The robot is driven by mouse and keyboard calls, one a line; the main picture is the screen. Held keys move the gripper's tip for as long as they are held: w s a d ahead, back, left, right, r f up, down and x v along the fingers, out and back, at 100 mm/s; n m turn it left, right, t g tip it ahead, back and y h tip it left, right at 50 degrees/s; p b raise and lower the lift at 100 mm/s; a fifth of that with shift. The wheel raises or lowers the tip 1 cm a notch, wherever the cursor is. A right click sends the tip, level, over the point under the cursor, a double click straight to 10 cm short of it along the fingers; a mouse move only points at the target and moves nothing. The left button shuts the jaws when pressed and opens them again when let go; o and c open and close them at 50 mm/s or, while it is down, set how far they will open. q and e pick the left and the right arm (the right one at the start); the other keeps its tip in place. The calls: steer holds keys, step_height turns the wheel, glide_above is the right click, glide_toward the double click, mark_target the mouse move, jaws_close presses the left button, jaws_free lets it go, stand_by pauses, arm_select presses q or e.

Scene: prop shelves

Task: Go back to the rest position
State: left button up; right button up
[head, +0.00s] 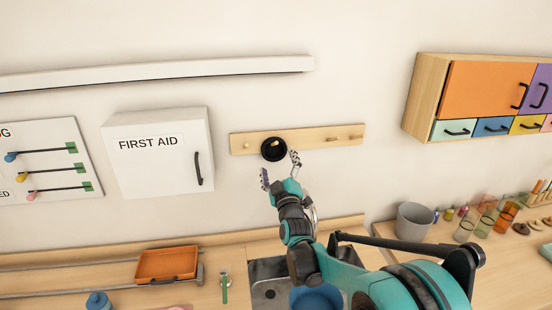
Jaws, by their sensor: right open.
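My right gripper (280,171) is raised in front of the wall, just below a wooden peg rail (316,136). Its two fingers are spread apart with nothing between them. A round black thing (273,150) hangs on a peg of the rail, just above and between the fingertips. Whether the fingers touch it, I cannot tell. My right arm reaches up from the lower right over the counter. My left gripper is not in view.
A white first aid cabinet (155,160) is left of the rail. A wooden cabinet (423,95) with coloured doors is at right. Below are a counter with a sink (268,293), an orange tray (167,264), a grey bin (413,221) and several cups. The wall between rail and cabinet is clear.

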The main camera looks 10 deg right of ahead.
steer(key=s+d+f+m+g+b, duration=0.1)
steer(key=s+f+m+g+b, duration=0.1)
steer(key=s+f, duration=0.6)
steer(key=s+f+m+g+b, duration=0.2)
steer(key=s+f+m+g, duration=0.2)
steer(key=s, duration=1.4)
steer(key=s+d+f+m+g+b, duration=0.1)
steer(key=s+f+m+g+b, duration=0.1)
steer(key=s+f+g, duration=0.5)
steer(key=s+f+m, duration=0.1)
steer(key=s+f, duration=0.5)
steer(key=s, duration=0.1)
steer(key=shift+d+f+g, duration=0.15)
steer(key=shift+d+g, duration=0.15)
steer(key=shift+g, duration=0.1)
